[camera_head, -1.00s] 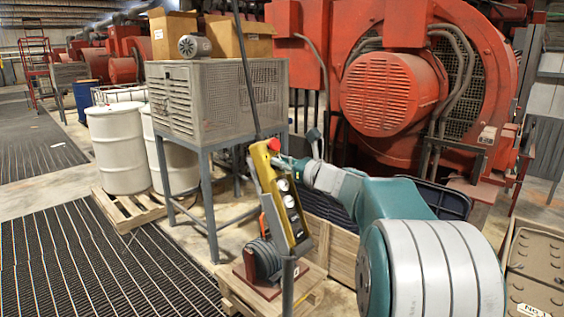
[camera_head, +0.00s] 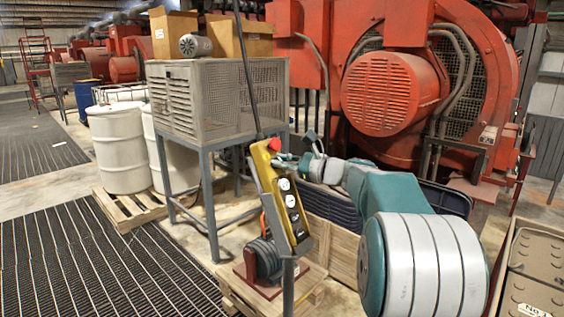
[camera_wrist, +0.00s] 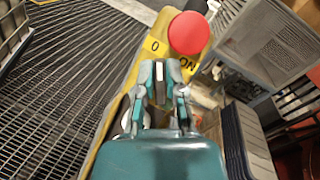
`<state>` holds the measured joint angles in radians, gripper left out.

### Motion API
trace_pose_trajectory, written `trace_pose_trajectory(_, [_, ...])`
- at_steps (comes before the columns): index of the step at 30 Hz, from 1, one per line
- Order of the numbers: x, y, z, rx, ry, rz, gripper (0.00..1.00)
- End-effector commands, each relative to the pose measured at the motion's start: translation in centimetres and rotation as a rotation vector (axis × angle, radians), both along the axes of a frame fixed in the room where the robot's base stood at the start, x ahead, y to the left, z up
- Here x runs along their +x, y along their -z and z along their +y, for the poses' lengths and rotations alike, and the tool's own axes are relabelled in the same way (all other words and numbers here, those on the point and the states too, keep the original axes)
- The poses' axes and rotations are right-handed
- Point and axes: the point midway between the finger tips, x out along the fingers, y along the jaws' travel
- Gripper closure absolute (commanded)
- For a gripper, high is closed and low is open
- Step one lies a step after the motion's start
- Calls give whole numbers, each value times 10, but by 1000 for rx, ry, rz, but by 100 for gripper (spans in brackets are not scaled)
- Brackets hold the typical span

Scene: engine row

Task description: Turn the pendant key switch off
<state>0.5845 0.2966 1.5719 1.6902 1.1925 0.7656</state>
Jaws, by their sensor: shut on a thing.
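The yellow pendant (camera_head: 266,178) hangs tilted at the centre, with a red button at its top and round white-faced parts down its front. In the wrist view the pendant (camera_wrist: 147,62) shows the red button (camera_wrist: 188,33) and the marks "0" and "ON" just beyond my fingertips. My gripper (camera_wrist: 160,72) is shut on a small pale and dark piece, apparently the key (camera_wrist: 159,82), between these marks. The fingers and my wrist hide the key switch's base and most of the pendant below. In the head view my gripper (camera_head: 285,160) reaches the pendant's upper part from the right.
A grey post (camera_head: 287,285) stands below the pendant, beside a wooden crate (camera_head: 343,255). A grey mesh cabinet on legs (camera_head: 188,105) stands behind it. White drums (camera_head: 118,150) are at left, a large red engine (camera_head: 390,95) behind. Dark floor grating (camera_head: 90,265) lies clear at left.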

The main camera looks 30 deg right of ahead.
Motion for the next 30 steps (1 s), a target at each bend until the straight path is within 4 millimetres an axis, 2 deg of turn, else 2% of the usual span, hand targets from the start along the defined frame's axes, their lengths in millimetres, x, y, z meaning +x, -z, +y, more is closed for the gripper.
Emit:
trace_pose_trajectory(1, [1,6,0,0,-2,11,100])
trace_pose_trajectory(6, [1,6,0,1,-1,11,100])
trace_pose_trajectory(7, [1,6,0,1,-1,11,73])
trace_pose_trajectory(8, [1,6,0,1,-1,11,59])
trace_pose_trajectory(9, [1,6,0,1,-1,11,51])
trace_pose_trajectory(23, [-2,2,-2,1,2,5,51])
trace_pose_trajectory(26, [-11,2,-9,2,4,4,51])
trace_pose_trajectory(30, [-33,2,-24,0,5,5,51])
